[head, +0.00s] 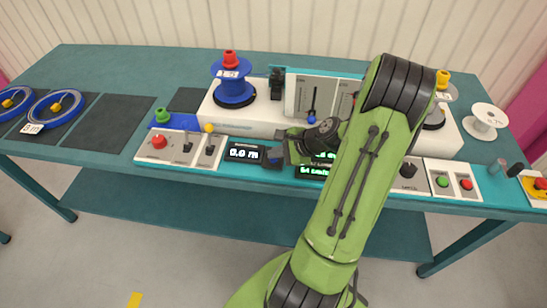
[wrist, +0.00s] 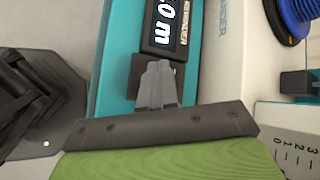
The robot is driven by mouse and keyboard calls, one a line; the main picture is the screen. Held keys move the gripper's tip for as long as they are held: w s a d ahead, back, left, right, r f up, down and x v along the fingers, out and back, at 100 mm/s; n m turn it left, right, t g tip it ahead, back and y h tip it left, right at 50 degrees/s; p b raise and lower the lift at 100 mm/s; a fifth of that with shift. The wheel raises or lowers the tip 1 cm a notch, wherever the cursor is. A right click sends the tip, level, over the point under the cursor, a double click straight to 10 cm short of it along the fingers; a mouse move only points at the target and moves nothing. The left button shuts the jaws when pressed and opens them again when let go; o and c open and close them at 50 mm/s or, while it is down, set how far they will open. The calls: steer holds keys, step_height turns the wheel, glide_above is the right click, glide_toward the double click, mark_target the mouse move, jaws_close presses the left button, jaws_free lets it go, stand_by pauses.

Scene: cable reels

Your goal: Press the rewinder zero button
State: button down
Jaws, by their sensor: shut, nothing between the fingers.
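The rewinder display (head: 243,153) is a black box reading "0.0 m" on the teal front strip of the bench. It also shows in the wrist view (wrist: 172,28), with "REWINDER" lettering. A dark block (wrist: 136,75) sits right beside the display, and my shut, empty gripper (wrist: 158,72) is over it. The fingers hide most of that block, so I cannot make out a button face or tell whether they touch it.
A blue reel (head: 233,92) stands on the white machine behind. Left of the display is a panel with a red button (head: 159,142) and levers. A second display (head: 311,172) is close on the right, partly behind my arm. Green (head: 442,181) and red (head: 466,184) buttons lie farther right.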

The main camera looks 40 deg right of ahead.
mark_target(276, 160)
steer(key=shift+f, duration=0.15)
steer(key=shift+r+p, duration=0.85)
steer(key=shift+p, duration=0.05)
step_height(276, 160, up, 5)
steer(key=p, duration=0.5)
steer(key=shift+r, duration=0.15)
stand_by(0.5)
